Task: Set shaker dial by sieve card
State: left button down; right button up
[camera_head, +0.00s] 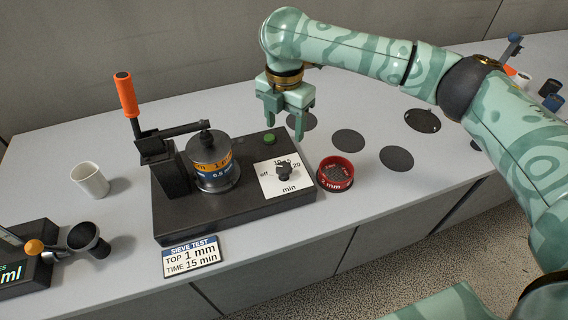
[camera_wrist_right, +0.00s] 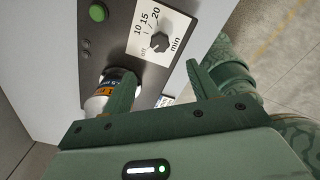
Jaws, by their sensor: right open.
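The shaker dial (camera_head: 284,173) is a dark knob on a white plate marked off, 10, 15, 20 and min; the wrist view shows the knob (camera_wrist_right: 160,42) more closely. I cannot tell its exact setting. The sieve card (camera_head: 192,257) at the table's front reads TOP 1 mm, TIME 15 min. My right gripper (camera_head: 286,127) is open and empty, above and behind the dial, not touching it. In the wrist view its open fingers (camera_wrist_right: 162,76) point toward the dial plate. My left gripper is not in view.
The black shaker base (camera_head: 235,205) carries a sieve stack (camera_head: 213,164) with orange and blue bands, an orange-handled clamp (camera_head: 127,95) and a green button (camera_head: 269,138). A red sieve (camera_head: 335,173) stands right of the base. A white cup (camera_head: 90,180) stands left.

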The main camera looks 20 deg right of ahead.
aim_at(284, 166)
notch_tip(284, 166, down, 14)
jog(key=b, duration=0.5)
jog(key=shift+r, duration=0.25)
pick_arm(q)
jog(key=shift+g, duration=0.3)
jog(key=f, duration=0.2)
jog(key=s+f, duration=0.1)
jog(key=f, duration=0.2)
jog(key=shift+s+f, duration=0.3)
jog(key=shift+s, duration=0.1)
pick_arm(e)
jog(key=c, duration=1)
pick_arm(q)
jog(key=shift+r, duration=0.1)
pick_arm(e)
jog(key=shift+r, duration=0.1)
